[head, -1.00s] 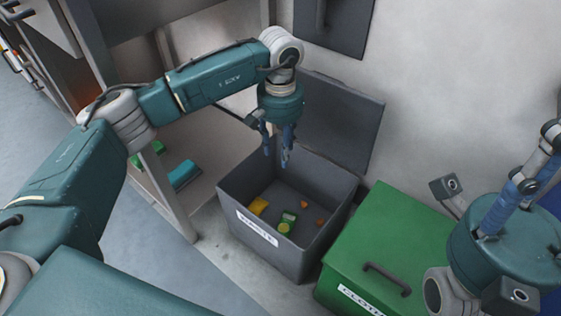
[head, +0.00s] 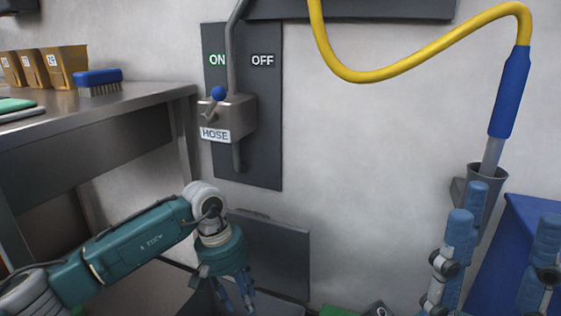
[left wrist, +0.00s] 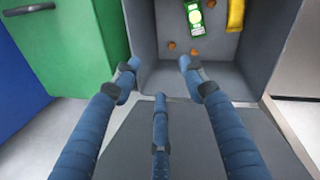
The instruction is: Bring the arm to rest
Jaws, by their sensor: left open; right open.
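My left arm comes in from the left in the head view, bent at the wrist, and its gripper (head: 236,298) points down in front of the grey bin's raised lid (head: 275,255). Its fingertips are cut off by the bottom edge. In the left wrist view the same gripper (left wrist: 158,80) has its fingers spread and empty, over the edge of the grey bin (left wrist: 150,45). My right gripper (head: 503,215) stands at the lower right of the head view, its blue fingers pointing up, apart, with nothing between them.
In the bin lie a green-and-white package (left wrist: 194,18), a yellow item (left wrist: 235,14) and small orange bits. A green bin (left wrist: 70,50) stands beside it. The wall has a hose switch (head: 228,115) and a yellow hose (head: 400,72) ending in a holder. A steel bench (head: 90,105) is at left.

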